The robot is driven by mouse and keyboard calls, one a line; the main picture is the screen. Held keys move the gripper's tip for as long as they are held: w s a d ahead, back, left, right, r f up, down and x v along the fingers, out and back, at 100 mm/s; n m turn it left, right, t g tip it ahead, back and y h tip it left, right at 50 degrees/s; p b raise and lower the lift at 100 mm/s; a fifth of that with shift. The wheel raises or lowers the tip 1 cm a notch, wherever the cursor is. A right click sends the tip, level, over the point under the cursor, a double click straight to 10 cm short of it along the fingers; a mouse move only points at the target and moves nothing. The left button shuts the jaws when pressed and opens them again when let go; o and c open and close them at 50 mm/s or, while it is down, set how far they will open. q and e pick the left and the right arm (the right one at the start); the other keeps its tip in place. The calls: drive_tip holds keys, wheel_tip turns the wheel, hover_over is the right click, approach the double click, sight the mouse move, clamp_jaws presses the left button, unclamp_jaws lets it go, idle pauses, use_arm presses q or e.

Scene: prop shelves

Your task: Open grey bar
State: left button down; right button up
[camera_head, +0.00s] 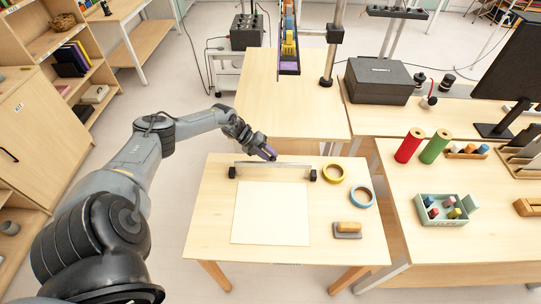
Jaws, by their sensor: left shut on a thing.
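The grey bar (290,166) lies across the back of the small wooden table (215,205), between two black end blocks (232,172). My left gripper (269,154), with purplish fingertips, reaches in from the left and is shut on the bar near its middle. The fingertips hide a little of the bar's top edge. I cannot tell clearly how far the bar is tilted. A pale sheet (270,213) lies flat in front of the bar. My right gripper is not in view.
Yellow tape (333,174), blue tape (361,197) and a wood-topped block (347,230) sit on the table's right side. A post (332,55) stands behind. Red (409,145) and green (435,147) rolls stand on the right table. The table's left side is clear.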

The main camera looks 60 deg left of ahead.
use_arm(q)
drive_tip(key=c, duration=0.9)
unclamp_jaws()
drive_tip(key=shift+s+r, duration=0.1)
drive_tip(key=p+v, duration=0.3)
drive_tip(key=v, duration=0.7)
drive_tip(key=shift+s+a, duration=0.15)
drive_tip(key=shift+s, duration=0.05)
drive_tip(key=shift+r, duration=0.1)
drive_tip(key=shift+a, duration=0.1)
